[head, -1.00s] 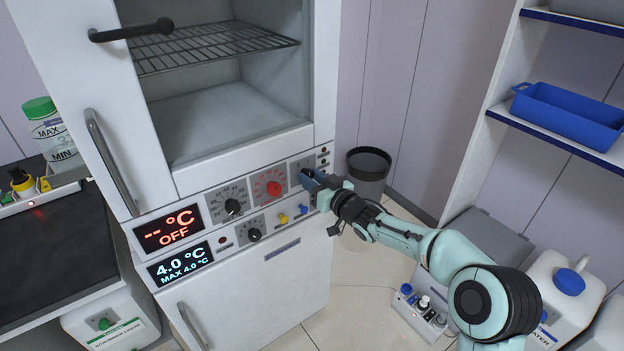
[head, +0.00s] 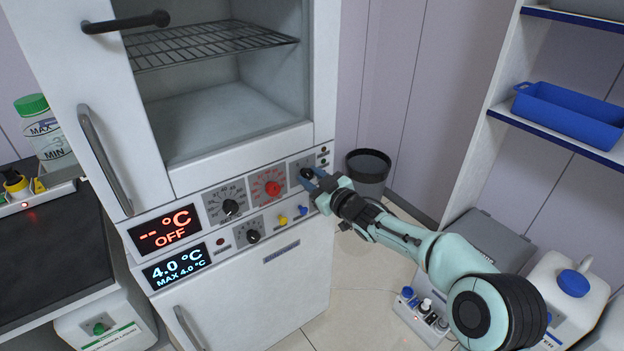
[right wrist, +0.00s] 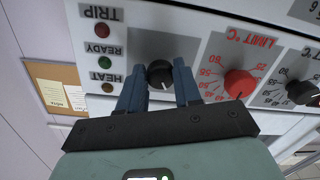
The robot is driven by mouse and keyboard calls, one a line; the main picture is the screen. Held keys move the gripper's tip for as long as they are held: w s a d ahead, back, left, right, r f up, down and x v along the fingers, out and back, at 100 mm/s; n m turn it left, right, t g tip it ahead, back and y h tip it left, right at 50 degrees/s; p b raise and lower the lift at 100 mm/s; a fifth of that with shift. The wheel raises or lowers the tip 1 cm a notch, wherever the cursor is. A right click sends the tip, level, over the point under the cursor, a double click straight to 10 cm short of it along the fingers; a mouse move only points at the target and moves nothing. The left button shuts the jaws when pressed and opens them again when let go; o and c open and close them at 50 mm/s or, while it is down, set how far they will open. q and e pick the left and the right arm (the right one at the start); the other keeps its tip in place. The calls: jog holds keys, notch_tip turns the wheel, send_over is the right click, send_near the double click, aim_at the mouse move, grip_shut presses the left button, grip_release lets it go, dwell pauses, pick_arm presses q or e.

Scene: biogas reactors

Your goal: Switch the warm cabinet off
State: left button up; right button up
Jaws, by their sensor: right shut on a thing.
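In the right wrist view, the TRIP, READY and HEAT lamps (right wrist: 105,61) look dim. My left gripper is not in view.
A red limit dial (head: 272,188) and a dark dial (head: 231,207) sit left of the knob. A lower display (head: 177,266) reads 4.0 °C. A dark bin (head: 368,167) stands behind my right arm; shelves with a blue tray (head: 568,113) are at right.

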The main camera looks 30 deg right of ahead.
jog(key=o, duration=1)
jog(key=shift+o, duration=0.2)
jog(key=shift+s, duration=0.1)
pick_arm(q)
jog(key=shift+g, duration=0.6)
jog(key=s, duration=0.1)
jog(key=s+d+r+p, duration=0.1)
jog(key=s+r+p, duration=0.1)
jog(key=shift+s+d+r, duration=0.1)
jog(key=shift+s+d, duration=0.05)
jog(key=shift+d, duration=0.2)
pick_arm(e)
jog(key=s+d, duration=0.1)
jog(key=s, duration=1.2)
jog(key=shift+d+r, duration=0.2)
jog(key=shift+r, duration=0.1)
